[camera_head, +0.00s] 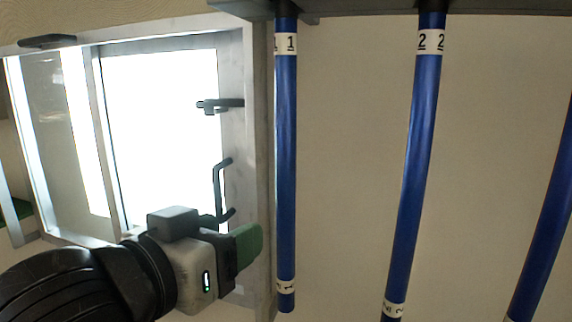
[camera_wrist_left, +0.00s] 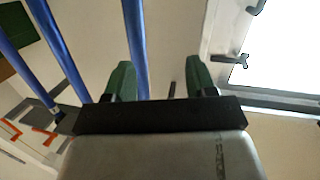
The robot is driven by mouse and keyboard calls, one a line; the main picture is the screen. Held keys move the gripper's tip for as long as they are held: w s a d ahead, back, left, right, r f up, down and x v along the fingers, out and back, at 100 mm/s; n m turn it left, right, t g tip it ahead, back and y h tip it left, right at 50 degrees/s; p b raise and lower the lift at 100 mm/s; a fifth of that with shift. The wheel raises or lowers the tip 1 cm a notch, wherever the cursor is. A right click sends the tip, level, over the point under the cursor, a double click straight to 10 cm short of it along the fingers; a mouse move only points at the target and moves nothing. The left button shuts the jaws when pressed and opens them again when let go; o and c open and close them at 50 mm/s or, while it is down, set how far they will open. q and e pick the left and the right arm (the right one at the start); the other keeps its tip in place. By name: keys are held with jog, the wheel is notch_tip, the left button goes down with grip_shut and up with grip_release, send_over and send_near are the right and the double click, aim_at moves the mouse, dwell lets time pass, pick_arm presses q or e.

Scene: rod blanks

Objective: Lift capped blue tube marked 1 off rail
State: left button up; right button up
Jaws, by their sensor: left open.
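The blue tube marked 1 (camera_head: 286,150) hangs upright from the dark rail (camera_head: 360,8) at the top of the head view. It has white bands marked 1 near its top and bottom. My left gripper (camera_head: 250,245) is open and empty, just left of the tube's lower part, with a small gap showing. In the left wrist view the same tube (camera_wrist_left: 136,45) appears between the green fingers of my left gripper (camera_wrist_left: 160,72), nearer the left finger. My right gripper is not in view.
The blue tube marked 2 (camera_head: 415,140) hangs to the right, and a third blue tube (camera_head: 545,225) hangs beyond it. A bright framed window (camera_head: 160,130) with a dark handle (camera_head: 219,185) is close on the left. The space between the tubes is clear.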

pick_arm(q)
jog(key=m+h, duration=0.1)
send_near(280, 166)
jog(key=f, duration=0.1)
jog(key=t, duration=0.1)
jog(key=p+x, duration=0.2)
jog(key=x, duration=0.4)
jog(key=shift+s+d+r, duration=0.1)
jog(key=shift+s+d, duration=0.05)
jog(key=shift+d, duration=0.05)
jog(key=p+x, duration=0.3)
jog(key=x, duration=0.1)
jog(key=shift+a+r, duration=0.1)
jog(key=shift+a, duration=0.05)
jog(key=shift+w+d, duration=0.2)
jog(key=shift+w, duration=0.15)
jog(key=shift+w+d+f, duration=0.2)
jog(key=shift+w, duration=0.05)
jog(key=c, duration=1)
jog(key=shift+s, duration=0.1)
jog(key=shift+c, duration=0.2)
